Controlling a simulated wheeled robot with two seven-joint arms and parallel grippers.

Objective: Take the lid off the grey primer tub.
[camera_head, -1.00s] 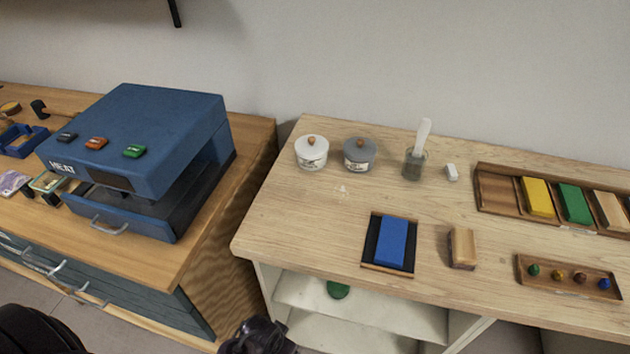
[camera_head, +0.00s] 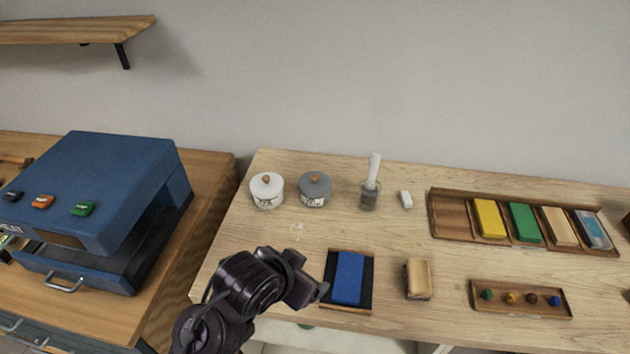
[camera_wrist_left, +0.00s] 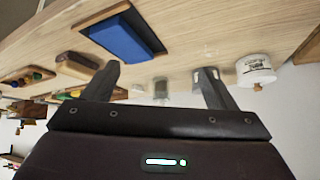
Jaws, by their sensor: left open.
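The grey primer tub (camera_head: 314,194) stands upright near the back of the light wooden table in the head view. Its grey lid (camera_head: 315,182) with a round wooden knob sits on it. A white tub (camera_head: 267,193) with a similar knob stands just left of it. My left gripper (camera_head: 318,291) is at the front of the table beside the blue block, well short of the tubs. In the left wrist view its fingers (camera_wrist_left: 156,82) are spread with nothing between them; the white tub (camera_wrist_left: 256,70) shows there too, and the right finger partly covers the grey tub. My right gripper is out of view.
A blue block on a dark tray (camera_head: 348,278) and a wooden block (camera_head: 418,279) lie in front. A blue heat press (camera_head: 95,200) stands left. The table's middle is clear.

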